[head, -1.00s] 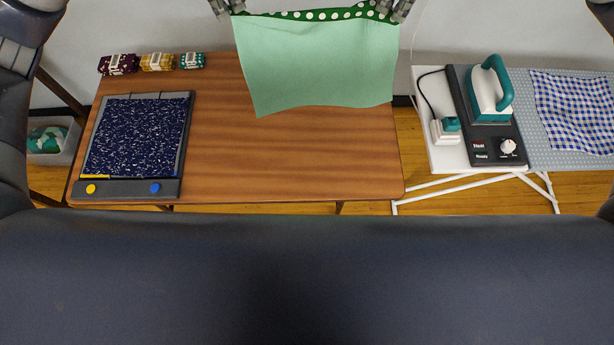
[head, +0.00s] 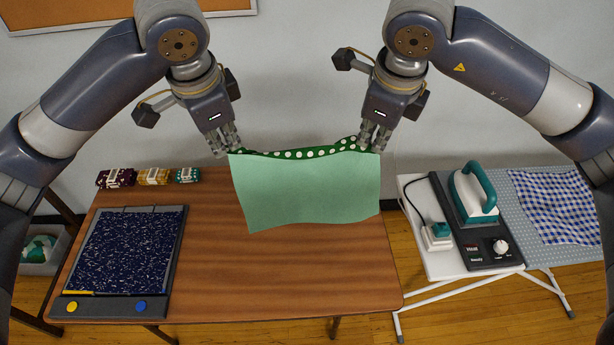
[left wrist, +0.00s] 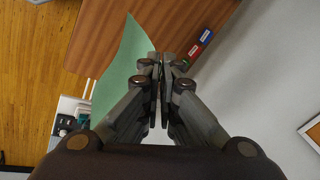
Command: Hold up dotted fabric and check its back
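The dotted fabric (head: 305,190) hangs from my two grippers above the table in the head view. Its pale green, plain back faces the camera. A dark green strip with white dots shows along the folded-over top edge. My left gripper (head: 232,152) is shut on the top left corner, and my right gripper (head: 372,148) is shut on the top right corner. In the left wrist view the left gripper's fingers (left wrist: 160,70) are closed together with the green fabric (left wrist: 122,75) stretching away beside them. Most of the dotted face is hidden.
At right, an iron (head: 472,195) stands near a checked cloth (head: 555,205) on an ironing board. A bin (head: 42,255) is at far left.

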